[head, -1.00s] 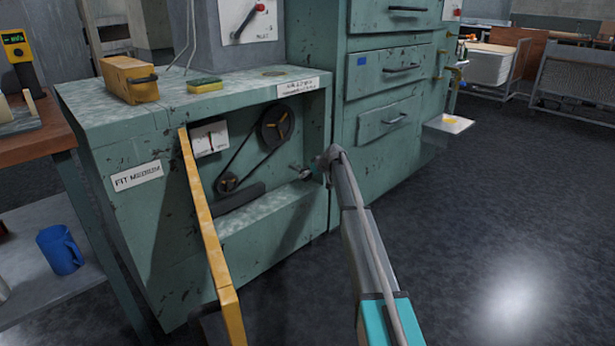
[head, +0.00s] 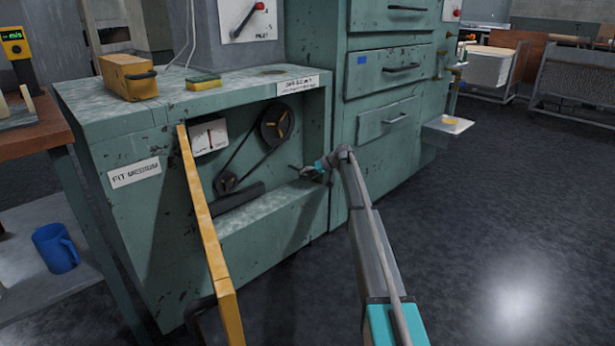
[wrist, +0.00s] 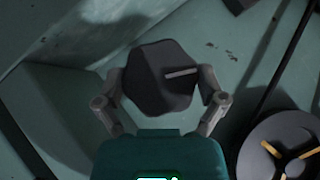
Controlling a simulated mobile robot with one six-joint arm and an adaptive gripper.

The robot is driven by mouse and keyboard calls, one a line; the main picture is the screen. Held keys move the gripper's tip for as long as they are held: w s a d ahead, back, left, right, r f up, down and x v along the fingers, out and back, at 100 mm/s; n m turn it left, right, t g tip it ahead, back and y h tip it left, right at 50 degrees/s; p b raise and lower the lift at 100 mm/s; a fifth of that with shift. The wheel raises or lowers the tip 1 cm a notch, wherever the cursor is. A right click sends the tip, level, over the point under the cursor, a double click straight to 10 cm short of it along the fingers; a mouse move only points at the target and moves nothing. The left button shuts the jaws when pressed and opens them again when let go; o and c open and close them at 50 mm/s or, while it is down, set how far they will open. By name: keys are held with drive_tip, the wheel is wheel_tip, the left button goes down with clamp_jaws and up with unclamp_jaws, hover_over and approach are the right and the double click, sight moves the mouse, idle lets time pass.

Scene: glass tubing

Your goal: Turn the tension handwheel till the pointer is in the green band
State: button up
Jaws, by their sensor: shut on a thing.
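The tension handwheel (wrist: 155,85) is a dark, lobed knob with a pale line on its face in the wrist view. My gripper (wrist: 161,80) is shut on it, with one finger on each side. In the head view my gripper (head: 313,172) is at the right end of the machine's open recess, and the handwheel is small and mostly hidden there. A white gauge (head: 209,137) is at the upper left of the recess. Its dark pointer stands near upright around the middle of the dial. The green band is too small to make out.
A belt runs between a large pulley (head: 276,127) and a small pulley (head: 227,182) left of my gripper. A yellow-edged open door (head: 207,235) juts out at the recess's left. A drawer cabinet (head: 385,120) stands to the right. The floor at right is clear.

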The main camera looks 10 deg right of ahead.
drive_tip(key=o, duration=0.8)
drive_tip(key=shift+s+p, duration=0.1)
drive_tip(key=shift+p, duration=0.2)
